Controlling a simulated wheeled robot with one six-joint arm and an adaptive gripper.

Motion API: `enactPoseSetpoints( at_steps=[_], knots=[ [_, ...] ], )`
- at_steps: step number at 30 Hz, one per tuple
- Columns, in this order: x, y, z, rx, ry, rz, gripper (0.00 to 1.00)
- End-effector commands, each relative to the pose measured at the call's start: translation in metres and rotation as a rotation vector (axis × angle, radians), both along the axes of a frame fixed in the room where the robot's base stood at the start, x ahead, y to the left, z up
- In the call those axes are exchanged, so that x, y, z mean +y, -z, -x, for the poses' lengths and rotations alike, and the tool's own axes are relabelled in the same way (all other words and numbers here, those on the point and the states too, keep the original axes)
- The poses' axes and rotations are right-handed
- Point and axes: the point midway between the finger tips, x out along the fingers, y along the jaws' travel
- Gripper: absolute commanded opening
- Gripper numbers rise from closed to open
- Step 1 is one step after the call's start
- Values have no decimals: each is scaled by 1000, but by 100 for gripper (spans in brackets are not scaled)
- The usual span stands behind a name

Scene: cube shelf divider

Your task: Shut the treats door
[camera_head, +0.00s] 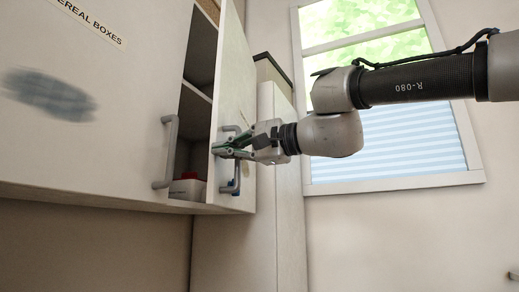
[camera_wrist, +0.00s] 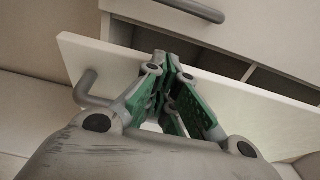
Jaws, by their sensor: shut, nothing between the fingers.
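A white cabinet door (camera_head: 234,70) stands open at the right end of the wall cabinet; no treats label is readable on it. Its bar handle (camera_head: 236,178) is near the door's lower part and shows partly behind my gripper. My gripper (camera_head: 217,150) is shut and empty, with its green-padded fingers at the open door near the handle. In the wrist view my gripper (camera_wrist: 172,62) overlaps the door panel (camera_wrist: 250,105), with the handle (camera_wrist: 88,90) to the left of the fingers. I cannot tell whether the fingers touch the door.
The closed door labelled cereal boxes (camera_head: 85,100) has a dark smudge and a grey handle (camera_head: 166,150). A container with a red lid (camera_head: 187,186) stands inside the open compartment. A tall cabinet (camera_head: 288,190) is behind my gripper, and a window (camera_head: 395,140) is to the right.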

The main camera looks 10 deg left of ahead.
Motion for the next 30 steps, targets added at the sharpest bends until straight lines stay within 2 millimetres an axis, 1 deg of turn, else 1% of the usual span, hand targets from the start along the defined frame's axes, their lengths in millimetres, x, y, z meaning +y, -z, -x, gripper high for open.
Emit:
enactPoseSetpoints(
  at_steps=[1, 3, 6, 10, 16, 30],
  knots=[
    [11, 1, 2, 0, -3, 2, 0],
    [22, 1, 2, 0, -1, 1, 0],
    [34, 1, 2, 0, 1, 2, 0],
    [43, 0, 2, 1, 2, 2, 0],
    [47, 0, 2, 1, 3, 2, 0],
    [45, 0, 1, 1, 4, 2, 0]
  ],
)
